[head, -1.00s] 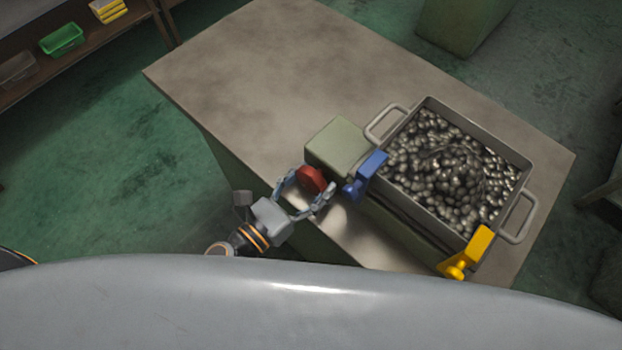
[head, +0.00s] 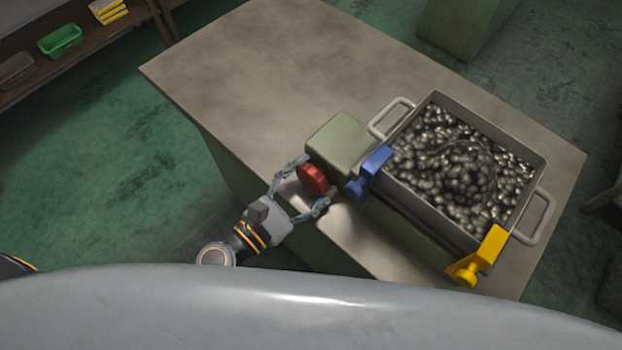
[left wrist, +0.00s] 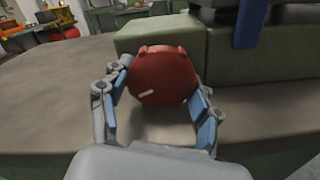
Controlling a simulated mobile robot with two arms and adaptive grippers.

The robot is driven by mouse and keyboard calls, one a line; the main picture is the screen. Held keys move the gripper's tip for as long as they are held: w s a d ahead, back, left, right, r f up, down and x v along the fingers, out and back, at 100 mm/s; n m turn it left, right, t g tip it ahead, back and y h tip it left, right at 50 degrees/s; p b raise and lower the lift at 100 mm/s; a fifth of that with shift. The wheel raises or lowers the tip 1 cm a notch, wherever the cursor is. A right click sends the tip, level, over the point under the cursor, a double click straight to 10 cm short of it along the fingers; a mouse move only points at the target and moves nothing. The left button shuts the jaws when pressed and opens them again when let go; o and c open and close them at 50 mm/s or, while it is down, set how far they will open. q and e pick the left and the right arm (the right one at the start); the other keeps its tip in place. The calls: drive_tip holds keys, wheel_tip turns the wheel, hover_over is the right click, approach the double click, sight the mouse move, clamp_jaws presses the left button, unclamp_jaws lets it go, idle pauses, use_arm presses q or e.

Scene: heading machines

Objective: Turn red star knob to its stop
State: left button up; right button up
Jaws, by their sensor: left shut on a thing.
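The red star knob (head: 313,179) sits on the front face of a green box-shaped housing (head: 345,142) on the table. In the left wrist view the knob (left wrist: 163,76) faces me, with a short pale mark low on its left side. My left gripper (head: 309,183) is shut on the knob, one finger on each side of it. In the left wrist view the fingers (left wrist: 161,85) flank the knob at left and right. My right gripper is not in view.
A blue clamp (head: 370,173) stands just right of the knob. A grey tray (head: 438,206) with many metal pieces and a yellow clamp (head: 480,257) are further right. The table's (head: 235,75) left part is clear. Shelves with a green bin (head: 60,40) stand far left.

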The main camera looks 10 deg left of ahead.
use_arm(q)
drive_tip(key=shift+m, duration=0.3)
drive_tip(key=o, duration=1.2)
drive_tip(key=shift+c, duration=0.2)
drive_tip(key=shift+s, duration=0.1)
drive_tip(key=v, duration=1.2)
